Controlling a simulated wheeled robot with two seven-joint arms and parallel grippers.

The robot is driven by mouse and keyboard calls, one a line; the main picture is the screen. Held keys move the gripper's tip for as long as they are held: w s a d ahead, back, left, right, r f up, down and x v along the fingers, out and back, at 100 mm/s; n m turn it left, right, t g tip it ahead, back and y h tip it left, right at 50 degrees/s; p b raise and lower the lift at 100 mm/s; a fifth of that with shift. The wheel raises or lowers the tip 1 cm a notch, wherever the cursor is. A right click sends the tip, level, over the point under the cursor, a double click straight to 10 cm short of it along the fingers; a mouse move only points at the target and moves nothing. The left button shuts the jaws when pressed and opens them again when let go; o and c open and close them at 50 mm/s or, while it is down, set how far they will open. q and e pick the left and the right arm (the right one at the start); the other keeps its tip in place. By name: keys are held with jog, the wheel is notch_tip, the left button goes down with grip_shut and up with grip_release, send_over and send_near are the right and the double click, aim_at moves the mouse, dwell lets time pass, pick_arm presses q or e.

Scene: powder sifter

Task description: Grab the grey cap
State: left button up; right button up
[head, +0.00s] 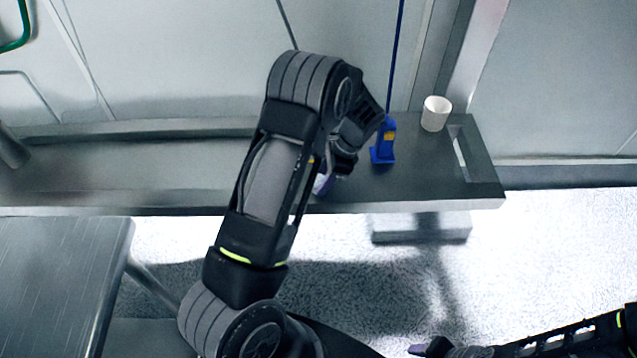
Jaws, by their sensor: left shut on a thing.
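My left gripper (324,182) is over the front part of the dark bench, mostly hidden behind my own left forearm and wrist. A small pale purple part of it shows beside the forearm. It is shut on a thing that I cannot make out. I cannot see a grey cap anywhere; it may be hidden behind the arm. My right gripper (430,348) shows only in part at the bottom edge, low over the floor and away from the bench. I cannot tell whether its fingers are apart.
A blue and yellow holder (384,146) with a thin blue rod stands right of my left wrist, close to it. A white cup (435,114) stands near the right end of the dark bench (120,178). A grey metal table (60,275) is at lower left. The bench's left part looks mostly clear.

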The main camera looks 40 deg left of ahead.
pick_arm(q)
jog(key=shift+c, duration=1.2)
jog(key=shift+r, duration=0.1)
notch_tip(320, 180, up, 10)
jog(key=shift+b, duration=0.35)
